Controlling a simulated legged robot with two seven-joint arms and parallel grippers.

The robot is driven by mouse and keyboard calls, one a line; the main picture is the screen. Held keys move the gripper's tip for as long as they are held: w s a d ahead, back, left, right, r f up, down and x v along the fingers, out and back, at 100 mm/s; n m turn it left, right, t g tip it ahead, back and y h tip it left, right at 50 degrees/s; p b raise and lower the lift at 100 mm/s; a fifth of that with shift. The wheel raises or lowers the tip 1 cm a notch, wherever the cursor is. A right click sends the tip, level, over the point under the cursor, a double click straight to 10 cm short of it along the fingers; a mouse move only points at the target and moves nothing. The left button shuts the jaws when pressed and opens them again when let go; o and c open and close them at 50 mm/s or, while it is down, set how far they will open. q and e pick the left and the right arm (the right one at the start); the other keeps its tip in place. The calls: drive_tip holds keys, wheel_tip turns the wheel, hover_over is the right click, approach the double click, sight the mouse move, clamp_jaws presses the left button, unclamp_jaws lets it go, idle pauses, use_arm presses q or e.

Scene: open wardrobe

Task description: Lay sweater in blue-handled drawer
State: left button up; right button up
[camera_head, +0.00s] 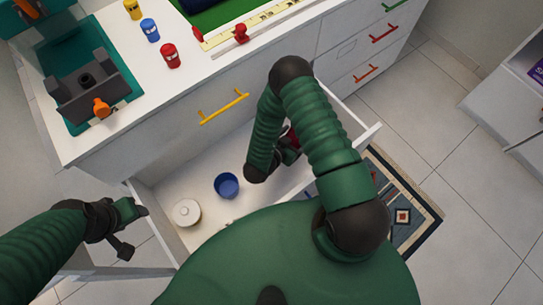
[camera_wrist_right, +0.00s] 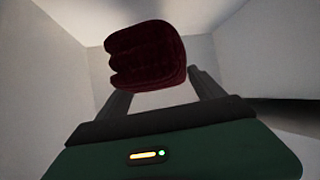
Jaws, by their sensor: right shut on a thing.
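The sweater is a dark red folded bundle (camera_wrist_right: 147,55) between the fingers of my right gripper (camera_wrist_right: 158,86) in the right wrist view. In the head view a small red part of it (camera_head: 292,136) shows beside my right gripper (camera_head: 287,151), mostly hidden by my right arm. The right gripper is shut on it, over or inside the right part of an open white drawer (camera_head: 185,180). The drawer's handle is not visible, so its colour cannot be told. My left gripper (camera_head: 130,215) is by the drawer's left front corner; whether it grips anything is unclear.
A blue cup (camera_head: 227,185) and a white lidded pot (camera_head: 186,212) are in the drawer's left part. A yellow-handled drawer (camera_head: 223,107) above is shut. Several small jars, including a red one (camera_head: 170,55), stand on the counter. A patterned rug (camera_head: 405,215) lies right.

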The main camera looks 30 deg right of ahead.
wheel_tip(320, 180, down, 10)
drive_tip(key=b, duration=0.3)
drive_tip(key=shift+r+b, duration=0.15)
drive_tip(key=shift+b, duration=0.15)
drive_tip(key=shift+r, duration=0.1)
drive_tip(key=o, duration=1.7)
drive_tip(key=p+v, duration=0.3)
drive_tip(key=v, duration=0.9)
drive_tip(key=shift+p, duration=0.35)
